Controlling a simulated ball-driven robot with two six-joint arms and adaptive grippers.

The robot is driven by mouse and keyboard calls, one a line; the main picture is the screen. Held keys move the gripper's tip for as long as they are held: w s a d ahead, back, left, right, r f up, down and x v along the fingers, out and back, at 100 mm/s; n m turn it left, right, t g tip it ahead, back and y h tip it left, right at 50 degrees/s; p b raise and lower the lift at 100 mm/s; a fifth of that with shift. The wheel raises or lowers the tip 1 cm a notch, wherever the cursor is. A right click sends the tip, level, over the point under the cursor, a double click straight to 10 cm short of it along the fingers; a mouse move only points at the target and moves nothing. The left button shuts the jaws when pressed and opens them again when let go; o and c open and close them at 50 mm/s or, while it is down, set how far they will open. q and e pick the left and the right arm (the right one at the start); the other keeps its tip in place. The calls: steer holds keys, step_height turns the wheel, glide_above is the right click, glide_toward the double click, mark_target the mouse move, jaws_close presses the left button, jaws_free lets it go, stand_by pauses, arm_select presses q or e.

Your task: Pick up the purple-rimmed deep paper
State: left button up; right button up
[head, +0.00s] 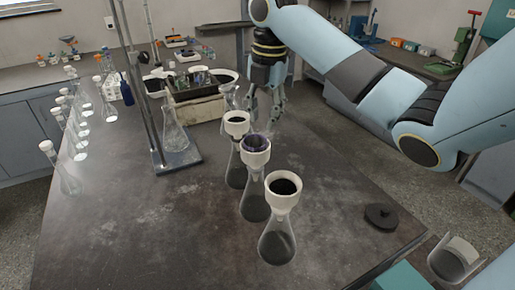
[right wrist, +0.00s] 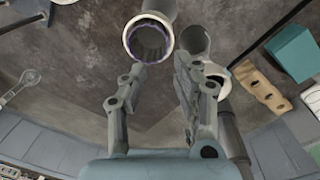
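The purple-rimmed deep paper (head: 256,141) sits inside the white funnel (head: 256,157) on the middle one of three flasks in a row on the dark bench. In the right wrist view the purple rim (right wrist: 149,28) shows at the top centre, inside its white funnel. My right gripper (head: 266,112) points down behind the row of funnels, with its fingers apart and nothing between them. In the right wrist view its fingers (right wrist: 160,80) are spread just below the purple-rimmed paper's funnel, apart from it. My left gripper is not in view.
Flasks with white, dark-filled funnels stand behind (head: 237,117) and in front (head: 284,200) of the middle one. A black disc (head: 381,217) lies near the right bench edge. A retort stand (head: 178,158) and several small flasks stand left. The front-left bench is clear.

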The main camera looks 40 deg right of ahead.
mark_target(262, 139)
step_height(262, 139, down, 2)
steer(key=f, duration=0.1)
steer(key=f+p, duration=0.1)
steer(key=f, duration=0.1)
steer(key=f+p, duration=0.1)
steer(key=shift+w+f, duration=0.15)
steer(key=shift+w, duration=0.2)
steer(key=shift+f, duration=0.55)
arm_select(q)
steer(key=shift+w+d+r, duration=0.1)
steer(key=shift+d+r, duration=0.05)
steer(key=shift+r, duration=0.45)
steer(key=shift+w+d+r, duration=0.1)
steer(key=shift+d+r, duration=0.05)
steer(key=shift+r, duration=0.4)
arm_select(e)
steer(key=shift+s, duration=0.15)
steer(key=shift+f, duration=0.1)
steer(key=c, duration=0.6)
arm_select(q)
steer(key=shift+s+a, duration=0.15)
arm_select(e)
jaws_close()
